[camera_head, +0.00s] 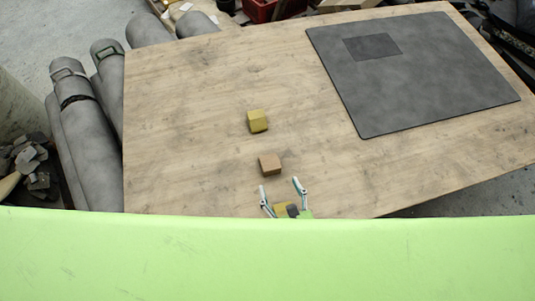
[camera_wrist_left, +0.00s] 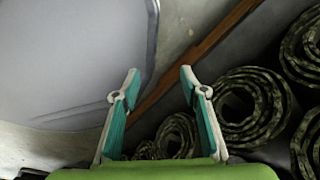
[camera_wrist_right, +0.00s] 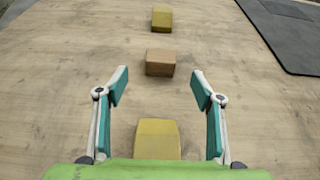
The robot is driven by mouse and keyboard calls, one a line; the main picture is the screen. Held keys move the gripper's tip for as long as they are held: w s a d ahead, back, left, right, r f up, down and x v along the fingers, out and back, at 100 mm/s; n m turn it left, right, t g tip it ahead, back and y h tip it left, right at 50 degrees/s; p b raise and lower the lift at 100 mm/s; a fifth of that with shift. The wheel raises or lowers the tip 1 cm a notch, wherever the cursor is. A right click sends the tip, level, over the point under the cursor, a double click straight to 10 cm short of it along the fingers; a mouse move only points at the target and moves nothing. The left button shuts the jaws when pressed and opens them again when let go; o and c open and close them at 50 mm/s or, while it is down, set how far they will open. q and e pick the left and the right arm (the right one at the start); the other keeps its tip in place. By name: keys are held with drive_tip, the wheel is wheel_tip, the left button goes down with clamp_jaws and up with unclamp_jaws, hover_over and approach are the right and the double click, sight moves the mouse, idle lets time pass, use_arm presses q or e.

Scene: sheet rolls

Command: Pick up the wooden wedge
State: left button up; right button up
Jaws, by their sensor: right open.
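A small brown wooden block (camera_head: 270,164), which looks most like the wooden wedge, lies on the wooden table (camera_head: 190,130). It also shows in the right wrist view (camera_wrist_right: 160,63), beyond my fingertips. A yellow block (camera_head: 257,121) lies farther off, and another yellow block (camera_wrist_right: 157,139) lies close in, between the bases of my right fingers. My right gripper (camera_head: 280,185) is open, its fingers spread on either side of the near yellow block, apart from it. My left gripper (camera_wrist_left: 160,73) is open and empty, and is out of the head view.
A dark grey mat (camera_head: 430,85) with a smaller dark piece (camera_head: 372,47) covers the table's far right. Grey rolls (camera_head: 85,125) stand along the left edge. Patterned rolls (camera_wrist_left: 240,105) lie beyond my left gripper. The table's left part is clear.

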sight(271, 165)
drive_tip(key=x, duration=0.6)
drive_tip(key=shift+w+a+f, duration=0.1)
drive_tip(key=shift+w+f, duration=0.05)
drive_tip(key=shift+w, duration=0.5)
drive_tip(key=x, duration=0.4)
drive_tip(key=shift+w+f+b, duration=0.15)
drive_tip(key=shift+b, duration=0.2)
drive_tip(key=shift+w+a+f, duration=0.1)
drive_tip(key=shift+w+f, duration=0.05)
drive_tip(key=shift+w, duration=0.15)
use_arm(q)
drive_tip(key=s, duration=0.3)
drive_tip(key=shift+d+f, duration=0.2)
drive_tip(key=shift+f, duration=0.2)
use_arm(e)
drive_tip(key=c, duration=1.2)
